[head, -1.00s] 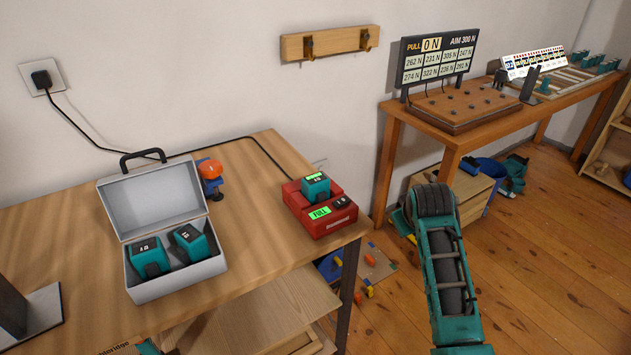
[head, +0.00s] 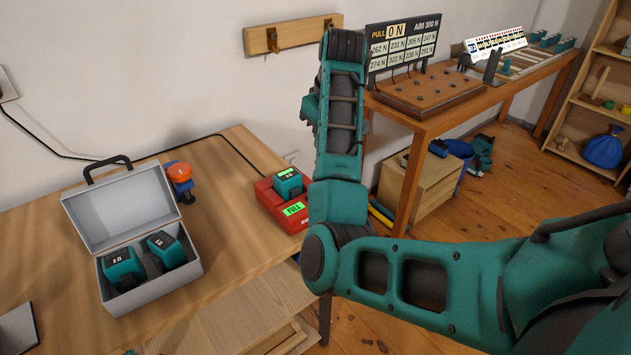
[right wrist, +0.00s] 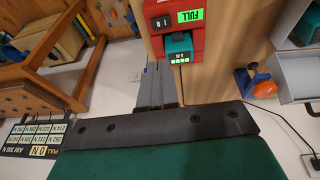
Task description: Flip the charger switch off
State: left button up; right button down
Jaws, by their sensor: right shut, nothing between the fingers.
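The red charger (head: 266,197) sits near the right end of the wooden bench, with a teal battery (head: 288,182) in it and a green display lit FULL. In the head view my right arm covers its right part, where the switch is. In the right wrist view the charger (right wrist: 196,45) is at the top, and its black rocker switch (right wrist: 161,22), marked with 0 and 1, shows beside the display. My right gripper (right wrist: 158,68) is shut and empty, its fingers pointing toward the charger and apart from the switch. Its fingers are hidden in the head view. My left gripper is out of view.
An open grey case (head: 150,290) with two batteries stands left of the charger, and an orange-and-blue object (head: 180,178) stands between them. A black cord (head: 60,153) runs behind. A second bench (head: 425,122) with a display board (head: 403,45) stands to the right.

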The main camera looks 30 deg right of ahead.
jog(key=x, duration=0.9)
jog(key=s+x, duration=0.1)
jog(key=x, duration=0.4)
jog(key=shift+d+f, duration=0.1)
jog(key=shift+d, duration=0.1)
